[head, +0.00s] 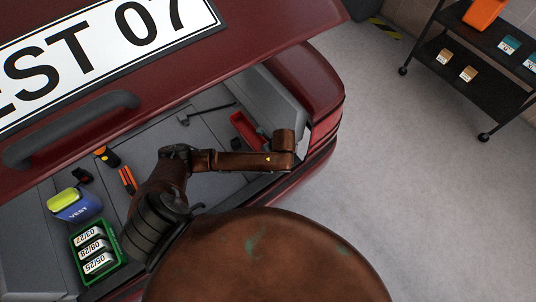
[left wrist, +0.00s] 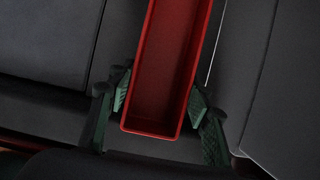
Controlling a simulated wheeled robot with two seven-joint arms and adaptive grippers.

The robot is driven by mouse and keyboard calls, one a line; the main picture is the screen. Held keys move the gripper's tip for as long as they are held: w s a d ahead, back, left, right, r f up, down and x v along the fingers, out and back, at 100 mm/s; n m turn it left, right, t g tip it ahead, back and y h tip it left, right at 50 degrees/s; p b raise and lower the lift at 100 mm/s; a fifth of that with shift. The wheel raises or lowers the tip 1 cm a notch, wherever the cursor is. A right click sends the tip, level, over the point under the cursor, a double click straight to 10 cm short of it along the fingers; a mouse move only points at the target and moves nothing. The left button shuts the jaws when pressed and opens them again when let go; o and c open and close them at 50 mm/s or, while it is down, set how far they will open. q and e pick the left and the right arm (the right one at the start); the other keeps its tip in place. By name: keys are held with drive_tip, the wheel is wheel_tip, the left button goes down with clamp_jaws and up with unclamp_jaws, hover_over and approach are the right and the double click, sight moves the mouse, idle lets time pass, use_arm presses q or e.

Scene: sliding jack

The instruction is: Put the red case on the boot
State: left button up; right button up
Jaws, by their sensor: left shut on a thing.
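The red case (head: 243,128) is a long, open-topped tray at the right side of the open boot (head: 214,122) of the dark red car. In the left wrist view the red case (left wrist: 158,112) lies between the green fingers of my left gripper (left wrist: 160,94), which are shut on its two long sides near one end. The case looks empty inside. In the head view my brown arm reaches over the boot and hides this gripper and the near end of the case. I cannot tell whether the case touches the boot floor. My right gripper is not in view.
The raised lid (head: 240,52) hangs over the boot. At the left are a green crate (head: 117,240) of labelled boxes, a blue-and-yellow vest pack (head: 75,206), an orange-handled tool (head: 128,180) and an orange-black item (head: 107,156). A dark shelf cart (head: 468,92) stands at the right.

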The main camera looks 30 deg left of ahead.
use_arm(q)
drive_tip(key=w+f, duration=0.2)
drive_tip(key=f, duration=0.1)
drive_tip(key=shift+a+b, duration=0.35)
drive_tip(key=shift+a, duration=0.05)
drive_tip(key=shift+w+a+f, duration=0.15)
drive_tip(key=shift+w+f, duration=0.35)
drive_tip(key=shift+w, duration=0.05)
wheel_tip(320, 180, down, 3)
drive_tip(key=shift+f+b, duration=0.15)
drive_tip(key=shift+b, duration=0.6)
drive_tip(key=o, duration=1.2)
